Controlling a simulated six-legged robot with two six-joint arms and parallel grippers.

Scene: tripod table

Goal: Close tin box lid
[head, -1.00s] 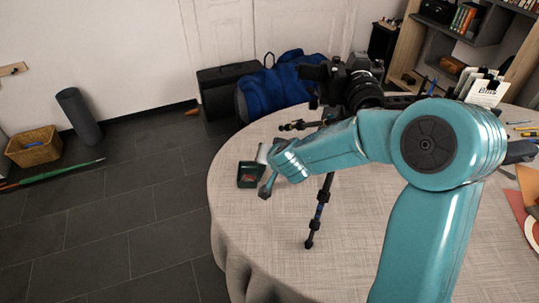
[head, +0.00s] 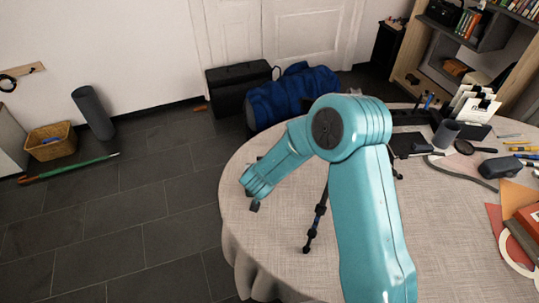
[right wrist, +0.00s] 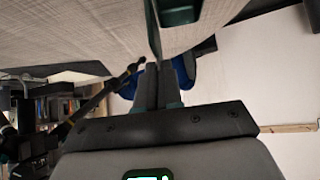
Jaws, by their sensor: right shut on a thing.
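The tin box (right wrist: 181,12) is dark green and shows at the top edge of the right wrist view, partly cut off, on the pale tabletop. A thin dark green plate, which looks like its lid (right wrist: 153,32), is seen edge-on beside the box and runs down to the fingers. My right gripper (right wrist: 170,65) is shut on that lid. In the head view my right gripper (head: 254,204) is at the left part of the table, and my right arm hides the box there. My left gripper is not in view.
A tripod leg (head: 315,222) stands on the round cloth-covered table (head: 275,240), close to my right arm; the rest of the tripod is mostly hidden. Stationery and a dark case (head: 502,166) lie at the right. The table's left front is clear.

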